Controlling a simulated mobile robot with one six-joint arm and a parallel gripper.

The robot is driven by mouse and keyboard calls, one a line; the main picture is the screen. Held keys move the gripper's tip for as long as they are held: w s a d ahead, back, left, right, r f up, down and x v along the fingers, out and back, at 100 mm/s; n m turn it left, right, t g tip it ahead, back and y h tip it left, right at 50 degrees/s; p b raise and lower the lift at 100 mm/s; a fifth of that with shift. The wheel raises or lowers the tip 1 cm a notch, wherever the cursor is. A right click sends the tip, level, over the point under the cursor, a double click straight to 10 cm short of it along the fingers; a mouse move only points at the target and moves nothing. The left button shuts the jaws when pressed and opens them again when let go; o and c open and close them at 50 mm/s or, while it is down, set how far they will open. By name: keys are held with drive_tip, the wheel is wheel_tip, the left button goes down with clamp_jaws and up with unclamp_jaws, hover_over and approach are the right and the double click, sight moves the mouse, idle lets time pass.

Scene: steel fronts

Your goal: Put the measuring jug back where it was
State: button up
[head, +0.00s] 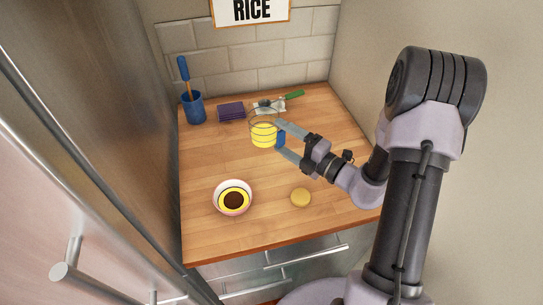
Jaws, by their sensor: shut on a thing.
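The measuring jug (264,132) is a clear vessel with yellow in its lower part and a blue part, seemingly its handle, on its right side. It is towards the back middle of the wooden counter. My gripper (281,138) reaches in from the right and is shut on the jug at the blue part. I cannot tell whether the jug's base touches the counter or is slightly above it.
A blue cup with a blue-handled tool (194,108) stands at the back left. A purple block (231,111) and a green-handled utensil (291,96) lie behind the jug. The counter's left middle is clear.

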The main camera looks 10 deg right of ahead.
wheel_tip(320, 180, down, 5)
drive_tip(key=shift+f+b, duration=0.15)
drive_tip(key=shift+b, duration=1)
drive_tip(key=shift+r, duration=0.2)
drive_tip(key=o, duration=1.8)
drive_tip(key=shift+f, duration=0.15)
